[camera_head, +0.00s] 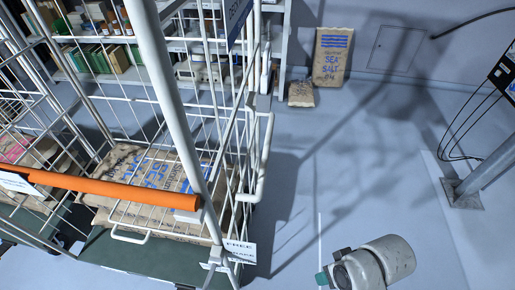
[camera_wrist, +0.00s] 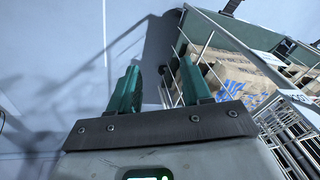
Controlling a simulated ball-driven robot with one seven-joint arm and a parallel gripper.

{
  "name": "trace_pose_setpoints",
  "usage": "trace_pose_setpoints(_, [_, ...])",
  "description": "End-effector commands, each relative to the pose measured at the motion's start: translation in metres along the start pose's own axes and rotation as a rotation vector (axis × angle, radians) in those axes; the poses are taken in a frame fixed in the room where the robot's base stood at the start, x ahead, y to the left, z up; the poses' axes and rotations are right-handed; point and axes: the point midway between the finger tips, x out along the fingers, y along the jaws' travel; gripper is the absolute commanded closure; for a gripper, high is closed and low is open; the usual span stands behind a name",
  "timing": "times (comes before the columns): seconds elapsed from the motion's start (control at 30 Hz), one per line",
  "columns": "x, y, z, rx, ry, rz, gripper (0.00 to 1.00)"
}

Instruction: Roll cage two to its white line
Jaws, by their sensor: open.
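A white wire roll cage (camera_head: 178,100) fills the left of the head view, with an orange bar (camera_head: 120,188) across its near side. Paper sacks with blue print (camera_head: 150,170) lie inside. A label beginning "FREE" (camera_head: 240,247) hangs at its lower corner; I cannot read a cage number. A thin white line (camera_head: 320,238) runs along the floor right of the cage, apart from it. My gripper (camera_head: 322,280) is low, right of the cage. In the wrist view its green fingers (camera_wrist: 158,78) are apart and empty, with the cage (camera_wrist: 215,75) beyond and right, and the white line (camera_wrist: 104,35) to the left.
A sea salt sack (camera_head: 332,57) leans on the back wall, with a smaller sack (camera_head: 301,93) beside it. Shelves with boxes (camera_head: 105,60) stand behind the cage. A grey post on a foot plate (camera_head: 462,193) and hanging cables are at right. The floor between is clear.

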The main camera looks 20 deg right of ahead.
Motion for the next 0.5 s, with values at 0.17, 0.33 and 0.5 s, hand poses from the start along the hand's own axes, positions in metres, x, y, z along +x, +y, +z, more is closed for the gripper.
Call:
trace_pose_setpoints(0.17, [0.06,-0.032,-0.073,0.139,0.146,-0.335,0.52])
trace_pose_setpoints(0.33, [0.073,-0.051,-0.151,0.298,0.292,-0.671,0.52])
trace_pose_setpoints(0.5, [0.054,-0.046,-0.228,0.472,0.431,-1.007,0.52])
